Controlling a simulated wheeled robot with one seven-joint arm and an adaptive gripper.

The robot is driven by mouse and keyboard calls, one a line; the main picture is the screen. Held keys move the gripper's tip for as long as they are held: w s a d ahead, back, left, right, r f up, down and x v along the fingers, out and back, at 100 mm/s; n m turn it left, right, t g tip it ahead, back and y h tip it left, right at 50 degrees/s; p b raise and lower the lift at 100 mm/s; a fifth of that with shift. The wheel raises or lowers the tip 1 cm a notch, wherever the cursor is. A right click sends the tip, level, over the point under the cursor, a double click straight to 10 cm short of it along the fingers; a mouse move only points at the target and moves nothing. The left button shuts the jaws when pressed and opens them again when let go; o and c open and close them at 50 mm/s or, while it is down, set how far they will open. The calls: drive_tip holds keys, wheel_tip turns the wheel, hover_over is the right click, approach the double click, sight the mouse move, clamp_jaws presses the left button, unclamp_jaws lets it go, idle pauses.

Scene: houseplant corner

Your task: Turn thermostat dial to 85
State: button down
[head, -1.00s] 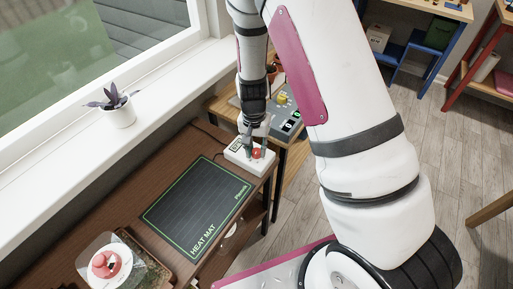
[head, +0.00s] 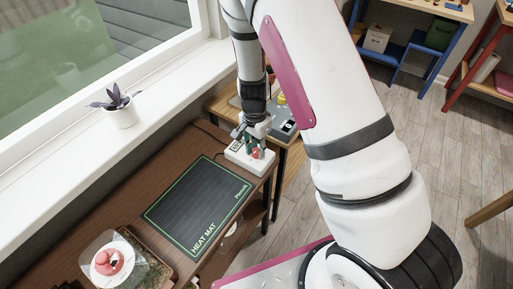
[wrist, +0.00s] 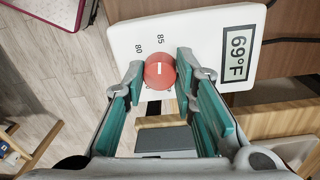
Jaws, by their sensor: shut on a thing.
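The thermostat (head: 240,156) is a white box at the far right end of the brown table. In the wrist view the white thermostat face (wrist: 207,38) carries a display (wrist: 238,53) reading 69°F. Its round red dial (wrist: 159,76) has a short white mark; exactly which number it points at I cannot tell. The printed numbers 80 and 85 show beside the dial, and other markings are hidden. My gripper (wrist: 159,70) is shut on the dial, one finger on each side.
A black heat mat (head: 197,203) lies beside the thermostat on the table. A clear tray with a pink-and-white item (head: 107,263) is nearer. A potted purple plant (head: 119,112) stands on the windowsill. A lower wooden table with a grey device (head: 287,127) is just beyond.

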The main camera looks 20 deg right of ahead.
drive_tip(key=c, duration=1.3)
unclamp_jaws()
wheel_tip(320, 180, up, 12)
drive_tip(key=shift+w+a, duration=0.15)
drive_tip(key=shift+w, duration=0.05)
drive_tip(key=shift+r, duration=0.1)
wheel_tip(320, 180, up, 11)
drive_tip(key=n+t+y, duration=0.1)
drive_tip(key=n, duration=0.3)
hover_over(255, 150)
drive_tip(key=s, duration=0.6)
drive_tip(key=s+r+n+t, duration=0.1)
drive_tip(key=s+r+n, duration=0.2)
drive_tip(key=s+r, duration=0.35)
drive_tip(key=s+r+n+t+p, duration=0.1)
drive_tip(key=s+r+n, duration=0.4)
drive_tip(key=s, duration=0.8)
drive_tip(key=shift+d+r+n+t+h, duration=0.4)
drive_tip(key=shift+d+r+t, duration=0.05)
drive_tip(key=shift+t, duration=0.35)
